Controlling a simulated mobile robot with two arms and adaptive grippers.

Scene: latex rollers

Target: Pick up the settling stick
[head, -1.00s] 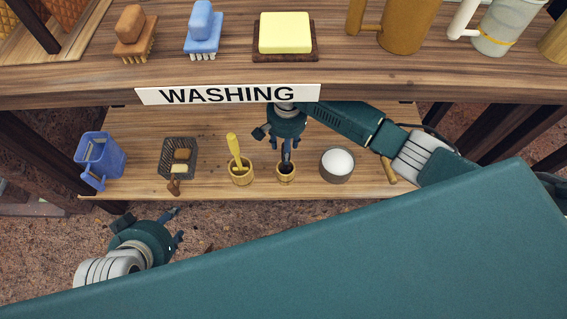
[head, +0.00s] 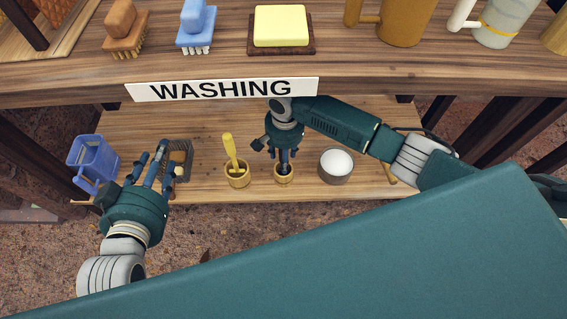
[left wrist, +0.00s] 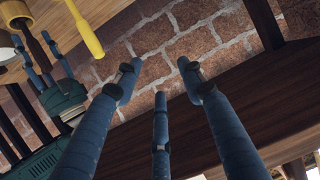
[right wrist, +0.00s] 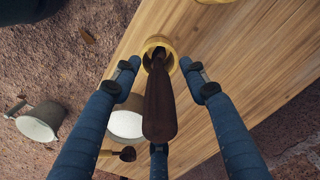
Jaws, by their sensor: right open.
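A dark brown wooden stick (right wrist: 160,105) stands in a small wooden cup (head: 283,178) on the lower shelf; I take it for the settling stick. My right gripper (head: 285,158) is above this cup. In the right wrist view its fingers (right wrist: 160,72) are open around the stick, with gaps visible at both sides. In the head view the stick is mostly hidden by the fingers. A yellow stick (head: 230,150) leans in another cup (head: 237,181) to the left. My left gripper (head: 155,160) is open and empty, in front of the dark basket (head: 188,150) at the shelf's left.
A blue container (head: 90,160) stands at the far left. A pot with white contents (head: 336,164) stands right of the right gripper. The upper shelf (head: 210,70) with the WASHING sign (head: 220,89) holds brushes, a yellow block (head: 281,25) and mugs above the lower shelf.

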